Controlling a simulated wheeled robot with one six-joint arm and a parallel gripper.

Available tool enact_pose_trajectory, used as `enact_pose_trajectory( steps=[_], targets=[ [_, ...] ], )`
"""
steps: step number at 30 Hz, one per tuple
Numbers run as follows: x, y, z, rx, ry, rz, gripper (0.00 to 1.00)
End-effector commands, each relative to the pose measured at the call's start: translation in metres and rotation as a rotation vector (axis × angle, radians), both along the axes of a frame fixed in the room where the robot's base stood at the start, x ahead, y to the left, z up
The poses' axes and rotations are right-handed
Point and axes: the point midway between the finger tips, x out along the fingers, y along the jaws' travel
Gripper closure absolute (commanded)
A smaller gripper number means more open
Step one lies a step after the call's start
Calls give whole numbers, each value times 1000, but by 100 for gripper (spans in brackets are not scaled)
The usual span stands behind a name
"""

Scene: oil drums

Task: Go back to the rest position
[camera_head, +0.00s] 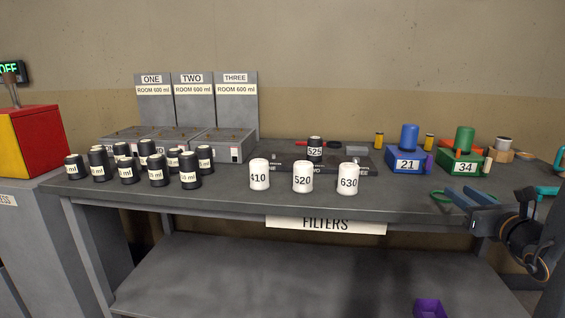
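My gripper (462,193) is at the right, over the front right edge of the grey workbench (235,195). Its two blue-grey fingers point left and seem apart, with nothing visible between them. The dark wrist and arm behind it run out at the right edge of the picture. A green ring-like item (440,197) shows just beside the fingertips; I cannot tell whether they touch it.
White canisters 410 (260,175), 520 (303,178) and 630 (348,180) stand near the front edge. Several black canisters (156,171) stand left. Blue bin 21 (408,164) and green bin 34 (465,167) are right. A red-yellow box (30,140) is far left.

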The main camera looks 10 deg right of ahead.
Motion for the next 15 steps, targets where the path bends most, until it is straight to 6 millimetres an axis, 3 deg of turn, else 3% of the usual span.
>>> enact_pose_trajectory(
  steps=[8,11,15],
  targets=[
    [15,72,-6,-67,83,219,69],
    [17,110,-11,-109,127,337,69],
    [8,182,-22,-213,208,576,69]
  ],
)
